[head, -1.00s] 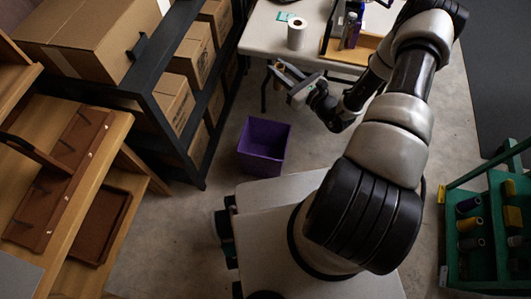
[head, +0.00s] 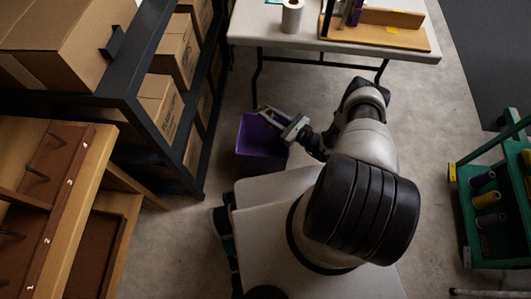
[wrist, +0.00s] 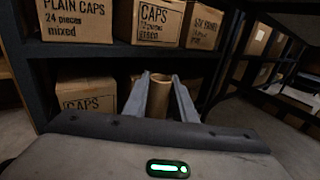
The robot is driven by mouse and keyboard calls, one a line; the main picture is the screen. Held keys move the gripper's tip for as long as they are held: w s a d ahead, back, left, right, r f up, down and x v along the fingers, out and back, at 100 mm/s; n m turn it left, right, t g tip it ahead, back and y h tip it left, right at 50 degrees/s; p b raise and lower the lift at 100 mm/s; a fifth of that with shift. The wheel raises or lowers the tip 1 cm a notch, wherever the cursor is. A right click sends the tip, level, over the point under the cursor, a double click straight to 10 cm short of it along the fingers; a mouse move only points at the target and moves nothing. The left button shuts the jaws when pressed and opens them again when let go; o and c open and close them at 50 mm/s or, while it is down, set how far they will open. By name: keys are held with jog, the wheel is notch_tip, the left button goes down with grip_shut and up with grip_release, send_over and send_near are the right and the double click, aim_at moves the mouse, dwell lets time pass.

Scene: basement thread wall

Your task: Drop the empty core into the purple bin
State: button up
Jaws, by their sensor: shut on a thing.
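The purple bin (head: 258,146) stands on the floor in the head view, between the dark shelf rack and my base. My gripper (head: 268,115) is over the bin's upper part in that view and hides some of its rim. In the wrist view my gripper (wrist: 160,92) is shut on a brown cardboard tube, the empty core (wrist: 159,100), which stands roughly upright between the two fingers. The core is hard to make out in the head view. The bin does not show in the wrist view, and I cannot tell how high the core is above it.
A dark rack with cardboard boxes (head: 176,50) stands left of the bin. A white table (head: 300,36) with a white roll (head: 292,16) is behind it. A green rack with thread spools (head: 487,199) stands at the right. Bare floor lies between.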

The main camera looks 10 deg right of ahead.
notch_tip(320, 180, down, 5)
jog(key=b, duration=0.3)
jog(key=shift+f+b, duration=0.15)
jog(key=shift+b, duration=0.15)
jog(key=o, duration=1.1)
notch_tip(320, 180, up, 10)
jog(key=p, duration=0.4)
